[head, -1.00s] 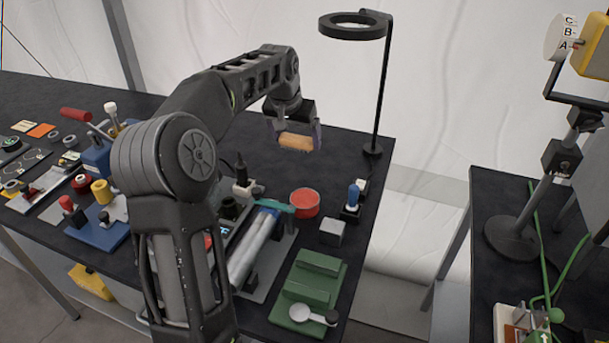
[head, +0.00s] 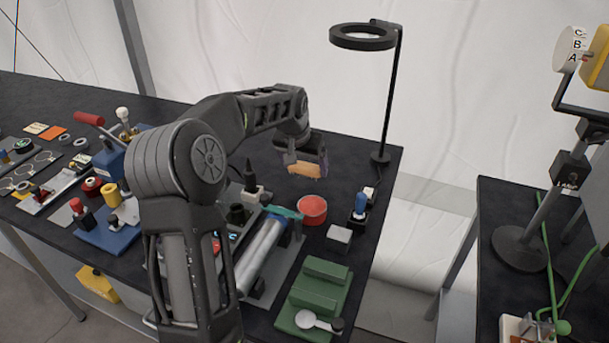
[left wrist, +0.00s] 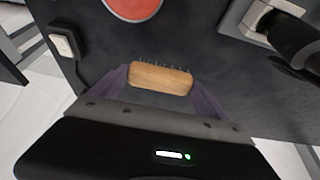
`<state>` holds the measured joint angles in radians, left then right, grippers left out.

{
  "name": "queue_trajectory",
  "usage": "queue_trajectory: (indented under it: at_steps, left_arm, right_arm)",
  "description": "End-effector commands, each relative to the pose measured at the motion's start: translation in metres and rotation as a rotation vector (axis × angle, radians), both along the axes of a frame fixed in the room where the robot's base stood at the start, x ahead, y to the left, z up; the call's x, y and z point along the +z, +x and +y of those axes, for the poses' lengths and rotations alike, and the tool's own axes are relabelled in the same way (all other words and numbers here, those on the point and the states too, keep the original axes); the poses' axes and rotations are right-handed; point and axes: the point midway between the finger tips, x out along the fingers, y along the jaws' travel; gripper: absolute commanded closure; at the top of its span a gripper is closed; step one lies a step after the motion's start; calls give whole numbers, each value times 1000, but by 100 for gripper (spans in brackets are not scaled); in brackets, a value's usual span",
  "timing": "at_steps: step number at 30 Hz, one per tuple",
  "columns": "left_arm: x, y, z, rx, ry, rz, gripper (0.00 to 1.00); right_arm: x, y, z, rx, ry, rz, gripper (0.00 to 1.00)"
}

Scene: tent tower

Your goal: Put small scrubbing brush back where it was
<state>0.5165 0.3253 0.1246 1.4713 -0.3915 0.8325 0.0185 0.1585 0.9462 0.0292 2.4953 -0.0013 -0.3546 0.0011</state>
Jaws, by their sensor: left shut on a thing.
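The small scrubbing brush (head: 303,169) has a light wooden body. In the left wrist view the brush (left wrist: 160,78) lies crosswise between the two purple fingers, with dark bristles along its far edge. My left gripper (head: 306,165) is shut on it, over the back part of the black table (head: 345,160), between the red round dish and the ring lamp. The head view does not show clearly how high the brush is above the table. My right gripper is not in view.
The red dish (head: 312,209) stands just in front of the gripper. The ring lamp's pole (head: 388,95) rises at the back right. A blue-handled tool (head: 360,204), a grey block (head: 339,237) and a green stand (head: 315,290) are on the right side.

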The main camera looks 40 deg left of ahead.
Motion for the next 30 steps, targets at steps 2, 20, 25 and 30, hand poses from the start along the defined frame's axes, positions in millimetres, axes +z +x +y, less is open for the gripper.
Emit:
queue_trajectory:
  at_steps: [2, 20, 25, 30]
  left_arm:
    - [-7, 0, 0, 0, -1, 2, 58]
    - [-40, 0, 0, 0, 0, 1, 58]
    - [-40, 0, 0, 0, 0, 1, 4]
    - [-40, 0, 0, 0, 0, 1, 0]
  right_arm:
    - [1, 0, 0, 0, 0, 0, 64]
    - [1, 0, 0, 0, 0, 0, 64]
    - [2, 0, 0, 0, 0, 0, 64]
    - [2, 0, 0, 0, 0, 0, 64]
